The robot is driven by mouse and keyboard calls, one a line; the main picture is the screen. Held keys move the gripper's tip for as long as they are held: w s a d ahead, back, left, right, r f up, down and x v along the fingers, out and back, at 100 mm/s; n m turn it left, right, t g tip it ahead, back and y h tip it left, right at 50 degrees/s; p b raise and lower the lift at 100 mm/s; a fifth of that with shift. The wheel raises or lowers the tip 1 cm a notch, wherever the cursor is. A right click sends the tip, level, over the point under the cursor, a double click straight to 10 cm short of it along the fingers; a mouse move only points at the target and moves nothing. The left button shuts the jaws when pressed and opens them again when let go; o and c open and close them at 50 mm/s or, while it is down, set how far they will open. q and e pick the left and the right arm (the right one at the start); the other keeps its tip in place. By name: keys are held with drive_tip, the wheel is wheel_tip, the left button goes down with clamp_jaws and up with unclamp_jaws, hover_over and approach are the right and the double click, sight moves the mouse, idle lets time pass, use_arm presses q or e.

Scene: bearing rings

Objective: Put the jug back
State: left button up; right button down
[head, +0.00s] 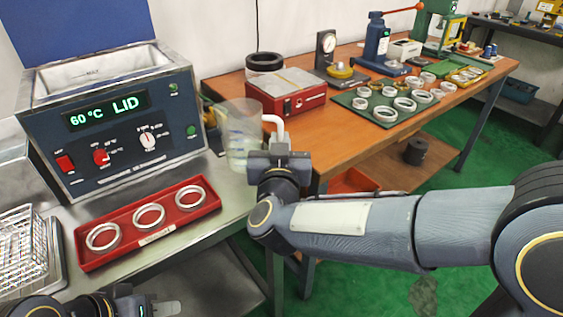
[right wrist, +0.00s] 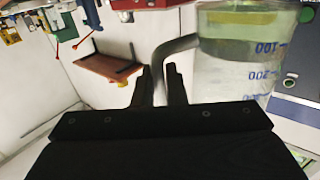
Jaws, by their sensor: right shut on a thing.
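The jug (head: 240,138) is clear plastic with blue marks and a pale handle (head: 277,128). It stands about upright at the right end of the steel bench, in front of the wooden table. I cannot tell whether its base touches the bench. My right gripper (head: 277,152) is shut on the handle, at the jug's right side. In the right wrist view the fingers (right wrist: 162,88) close around the handle, and the jug (right wrist: 240,65) fills the upper right. My left gripper (head: 160,307) is at the bottom left, away from the jug; its jaw opening is unclear.
A heated bath (head: 115,125) reading 60 °C stands left of the jug, with its blue lid (head: 75,25) raised. A red tray (head: 150,237) with three rings lies in front. A wire basket (head: 20,250) is far left. A red box (head: 287,92) stands behind the jug.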

drive_tip(key=shift+w+d+f, duration=0.15)
drive_tip(key=shift+w+f, duration=0.15)
drive_tip(key=shift+f, duration=0.2)
drive_tip(key=shift+w+f+b, duration=0.15)
drive_tip(key=shift+f+b, duration=0.7)
drive_tip(key=shift+f, duration=0.7)
drive_tip(key=shift+f, duration=0.15)
drive_tip(key=c, duration=1.5)
unclamp_jaws()
